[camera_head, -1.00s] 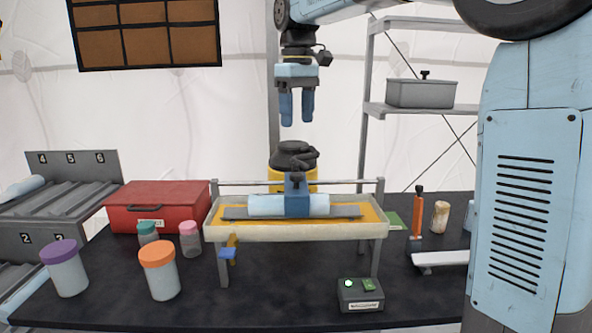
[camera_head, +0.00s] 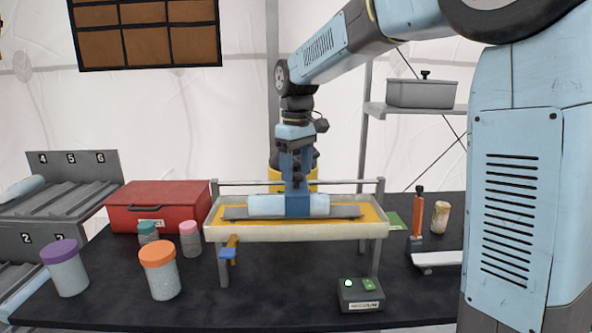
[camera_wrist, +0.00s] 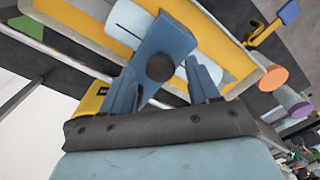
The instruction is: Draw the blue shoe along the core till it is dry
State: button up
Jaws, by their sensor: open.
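The pale core (camera_head: 262,206) lies level in a cream trough with a yellow inside (camera_head: 222,233), on a grey rack. The blue shoe (camera_head: 298,207) sits around or over the core, right of its middle; which cannot be told. In the wrist view the blue shoe (camera_wrist: 165,36) shows a dark round knob (camera_wrist: 160,67), and part of the pale core (camera_wrist: 131,18) shows beyond. My gripper (camera_head: 296,178) is right above the shoe, its blue fingers pointing down. In the wrist view my gripper (camera_wrist: 166,78) is open, with the knob between its fingers; contact cannot be told.
A rail (camera_head: 240,183) runs behind the trough. A red case (camera_head: 165,203), jars with purple (camera_head: 65,270) and orange lids (camera_head: 160,270), and two small jars stand left. A small box with a lit lamp (camera_head: 360,295) stands in front. An orange-handled tool (camera_head: 418,215) is at right.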

jog(key=shift+f, duration=0.4)
grip_shut()
dwell(0.4)
